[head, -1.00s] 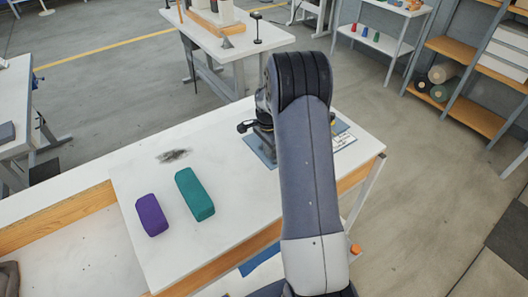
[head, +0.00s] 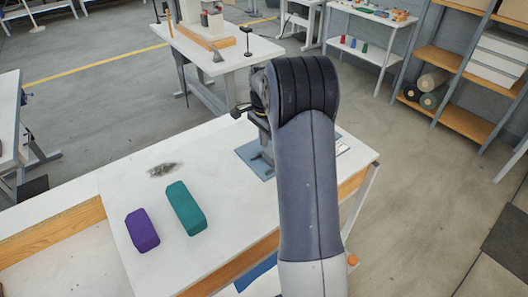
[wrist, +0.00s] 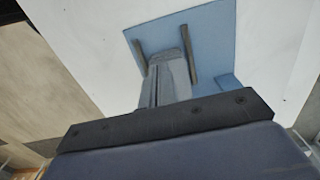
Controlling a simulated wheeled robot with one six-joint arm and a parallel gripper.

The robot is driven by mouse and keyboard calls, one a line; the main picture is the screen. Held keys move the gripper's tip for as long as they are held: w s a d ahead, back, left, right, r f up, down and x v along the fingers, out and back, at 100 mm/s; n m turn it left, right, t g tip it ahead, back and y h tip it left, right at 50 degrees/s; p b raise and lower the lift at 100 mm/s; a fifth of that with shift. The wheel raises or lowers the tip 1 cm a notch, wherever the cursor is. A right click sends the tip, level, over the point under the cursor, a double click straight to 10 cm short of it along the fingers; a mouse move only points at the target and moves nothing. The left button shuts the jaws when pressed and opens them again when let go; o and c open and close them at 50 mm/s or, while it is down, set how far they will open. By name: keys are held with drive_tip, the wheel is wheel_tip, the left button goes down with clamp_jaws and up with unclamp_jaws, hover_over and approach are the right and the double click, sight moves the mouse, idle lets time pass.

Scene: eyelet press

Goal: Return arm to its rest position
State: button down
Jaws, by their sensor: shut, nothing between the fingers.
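In the wrist view my gripper (wrist: 172,80) shows as grey fingers closed together, with nothing seen between them. They overlap the blue mat (wrist: 215,45), which has a dark bar on each side of them.
A purple block (head: 142,230) and a teal block (head: 187,208) lie on the white table (head: 110,190). A dark speckled patch (head: 163,169) lies behind them. Shelves (head: 460,60) stand at the right, another workbench (head: 190,45) behind. Open floor lies between.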

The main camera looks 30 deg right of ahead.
sight(257, 170)
drive_tip(key=shift+r, duration=1)
drive_tip(key=shift+f, duration=0.1)
wheel_tip(257, 170, down, 11)
drive_tip(key=shift+r+p, duration=0.1)
drive_tip(key=shift+p, duration=0.65)
drive_tip(key=shift+s+a+r, duration=0.1)
drive_tip(key=shift+s+a, duration=0.05)
drive_tip(key=shift+a, duration=0.95)
drive_tip(key=shift+s+a, duration=0.1)
drive_tip(key=shift+a, duration=0.3)
